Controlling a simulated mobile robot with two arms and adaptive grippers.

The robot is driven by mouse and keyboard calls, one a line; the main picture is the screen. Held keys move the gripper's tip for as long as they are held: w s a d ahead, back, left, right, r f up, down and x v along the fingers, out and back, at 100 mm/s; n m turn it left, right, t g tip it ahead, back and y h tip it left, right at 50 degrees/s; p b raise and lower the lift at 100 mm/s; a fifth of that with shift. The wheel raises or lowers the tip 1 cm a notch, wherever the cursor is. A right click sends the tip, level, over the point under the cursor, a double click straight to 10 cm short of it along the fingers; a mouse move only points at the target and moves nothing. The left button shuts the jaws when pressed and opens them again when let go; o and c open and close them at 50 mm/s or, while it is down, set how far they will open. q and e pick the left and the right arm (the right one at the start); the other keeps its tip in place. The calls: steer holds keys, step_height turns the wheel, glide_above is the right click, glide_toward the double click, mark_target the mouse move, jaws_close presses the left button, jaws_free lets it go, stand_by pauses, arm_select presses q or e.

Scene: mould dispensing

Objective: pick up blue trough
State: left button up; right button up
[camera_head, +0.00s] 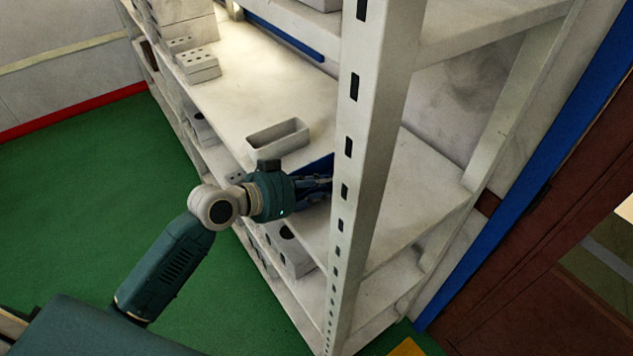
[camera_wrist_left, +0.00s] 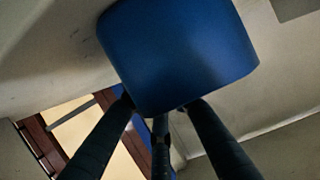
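The blue trough (camera_head: 318,165) is on or just above the middle shelf, beside the white upright post, and is partly hidden by my left gripper. My left gripper (camera_head: 318,184) reaches in from the left at the trough, its fingers partly hidden by the post. In the left wrist view the trough (camera_wrist_left: 180,55) fills the upper middle as a smooth blue face. The dark fingers (camera_wrist_left: 160,125) run up to its lower edge, where their tips are hidden. I cannot tell whether they grip it. My right gripper is not in view.
A white trough (camera_head: 278,138) stands on the same shelf, left of the blue one. The shelf's white post (camera_head: 364,130) rises close right of my gripper. Grey blocks (camera_head: 198,66) stand farther back on the shelf. Green floor (camera_head: 90,180) lies open at the left.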

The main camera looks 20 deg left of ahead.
arm_select(q)
jaws_close()
